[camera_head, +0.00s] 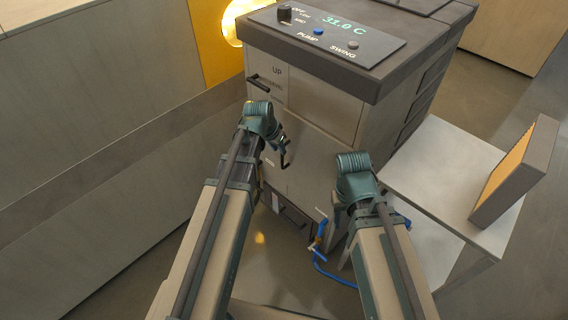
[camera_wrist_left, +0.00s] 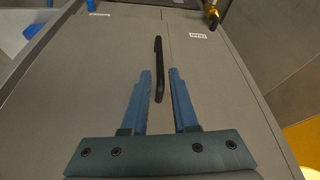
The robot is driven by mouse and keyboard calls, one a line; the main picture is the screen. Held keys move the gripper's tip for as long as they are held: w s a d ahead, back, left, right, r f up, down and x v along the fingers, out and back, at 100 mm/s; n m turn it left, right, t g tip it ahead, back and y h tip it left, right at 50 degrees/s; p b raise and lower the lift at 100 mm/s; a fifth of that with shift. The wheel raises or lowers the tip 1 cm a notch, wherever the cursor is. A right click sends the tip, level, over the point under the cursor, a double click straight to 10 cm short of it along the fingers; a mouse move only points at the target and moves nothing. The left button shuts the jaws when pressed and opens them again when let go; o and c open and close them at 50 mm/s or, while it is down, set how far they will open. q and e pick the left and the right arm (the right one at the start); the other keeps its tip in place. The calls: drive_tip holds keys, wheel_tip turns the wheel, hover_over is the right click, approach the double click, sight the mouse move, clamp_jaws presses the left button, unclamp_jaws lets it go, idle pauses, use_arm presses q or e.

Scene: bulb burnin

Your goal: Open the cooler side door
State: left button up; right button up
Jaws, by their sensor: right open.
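The cooler (camera_head: 320,105) is a grey cabinet with a dark top and a panel reading 31.0 C. A dark handle (camera_head: 287,154) stands on its lower front, beside a vertical seam; this door looks shut. In the left wrist view the black handle (camera_wrist_left: 158,65) lies between the two blue fingers of my left gripper (camera_wrist_left: 160,75). The fingers are apart, with gaps to the handle; I cannot tell the depth between them. In the head view my left gripper (camera_head: 276,138) is close to this handle. My right gripper (camera_head: 352,170) is open near the cooler's right front edge, its fingers mostly hidden.
Another black handle (camera_head: 258,83) is on the upper front panel. A blue hose (camera_head: 322,262) with a brass valve is low at the front. A grey side table (camera_head: 440,165) carries an orange-faced filter panel (camera_head: 512,172). A long wall (camera_head: 110,175) is close on the left.

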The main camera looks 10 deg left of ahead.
sight(283, 157)
use_arm(q)
drive_tip(key=b+x, duration=0.7)
drive_tip(key=x, duration=0.2)
drive_tip(key=shift+f+b, duration=0.2)
drive_tip(key=shift+b, duration=0.1)
clamp_jaws()
idle(1.0)
